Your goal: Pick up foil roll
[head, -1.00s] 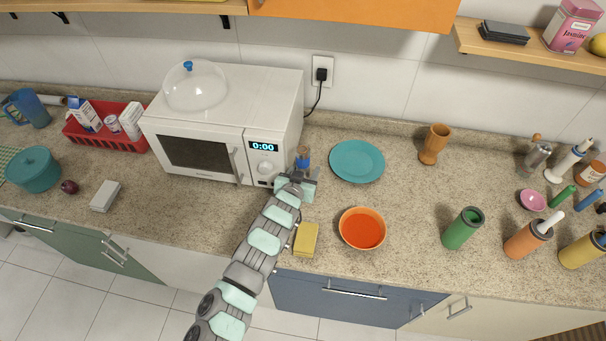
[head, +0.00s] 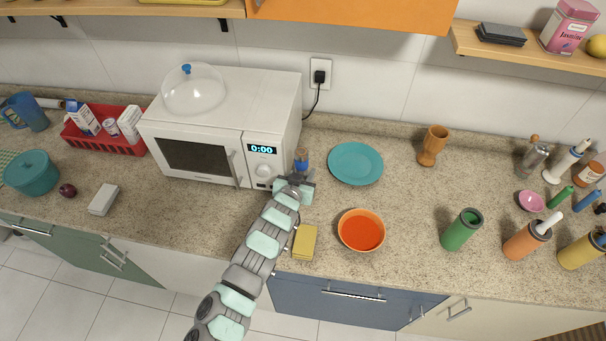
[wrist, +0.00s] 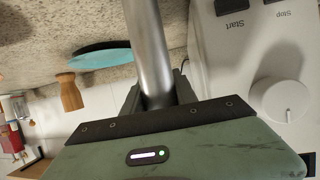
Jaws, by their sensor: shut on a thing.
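The foil roll (wrist: 150,50) shows in the wrist view as a smooth silver cylinder between my gripper's jaws. Its far end runs out of the top of that picture. My gripper (head: 301,182) is shut on it in the head view, close to the microwave's right front corner. There, a small upright blue and brown shape (head: 301,160) shows just behind the jaws; I cannot tell whether it is part of the roll. The arm and jaws hide the rest of the roll, and whether it touches the counter cannot be told.
The white microwave (head: 215,110) is close on the left of my gripper. A teal plate (head: 356,163) is to the right. An orange bowl (head: 361,230) and a yellow sponge (head: 305,241) are nearer the front edge. A wooden cup (head: 433,145) stands farther right.

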